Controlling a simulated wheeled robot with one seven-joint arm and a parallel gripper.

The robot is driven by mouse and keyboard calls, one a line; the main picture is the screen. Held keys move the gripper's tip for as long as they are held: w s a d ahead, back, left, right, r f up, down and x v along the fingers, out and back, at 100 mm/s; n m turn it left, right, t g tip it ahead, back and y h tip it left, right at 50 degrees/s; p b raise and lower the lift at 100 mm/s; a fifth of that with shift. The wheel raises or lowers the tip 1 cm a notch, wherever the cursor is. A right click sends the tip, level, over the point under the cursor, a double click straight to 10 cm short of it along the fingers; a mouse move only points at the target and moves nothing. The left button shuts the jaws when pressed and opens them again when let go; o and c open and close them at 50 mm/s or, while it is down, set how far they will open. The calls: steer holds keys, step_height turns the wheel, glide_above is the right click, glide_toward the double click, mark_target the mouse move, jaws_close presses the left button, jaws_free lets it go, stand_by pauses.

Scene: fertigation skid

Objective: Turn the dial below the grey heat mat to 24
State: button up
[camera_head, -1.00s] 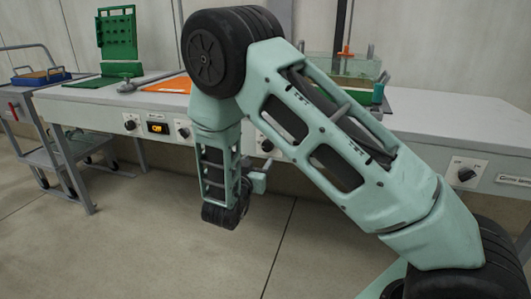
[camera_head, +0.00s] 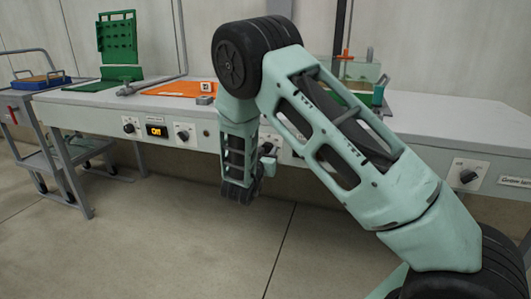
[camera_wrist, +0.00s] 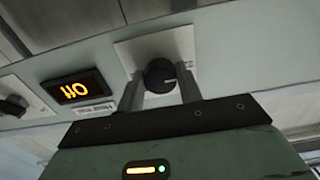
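In the wrist view a black dial (camera_wrist: 160,75) on a pale square plate sits between the two fingers of my gripper (camera_wrist: 160,88). The fingers are apart, one on each side of the dial, with a narrow gap showing; whether either touches is unclear. A lit display (camera_wrist: 75,87) beside it appears upside down and seems to read Off. In the head view my gripper (camera_head: 267,160) is at the bench's front panel, and its fingers and that dial are mostly hidden by my arm. No grey heat mat is clearly visible; my arm covers part of the bench top.
Another dial (camera_wrist: 12,106) lies beyond the display. In the head view, the panel has a left dial (camera_head: 129,126), an Off display (camera_head: 157,131) and another dial (camera_head: 183,134). An orange mat (camera_head: 180,89) and green rack (camera_head: 118,45) are on top. A cart (camera_head: 60,165) stands left.

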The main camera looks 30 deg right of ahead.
steer(key=c, duration=0.4)
steer(key=shift+o, duration=0.2)
steer(key=m+b, duration=0.3)
steer(key=m, duration=0.2)
steer(key=shift+f, duration=0.2)
steer(key=shift+r+m+b, duration=0.1)
steer(key=shift+m+b, duration=1.2)
steer(key=shift+m, duration=0.5)
steer(key=shift+a, duration=0.1)
steer(key=o, duration=1)
steer(key=shift+r, duration=0.1)
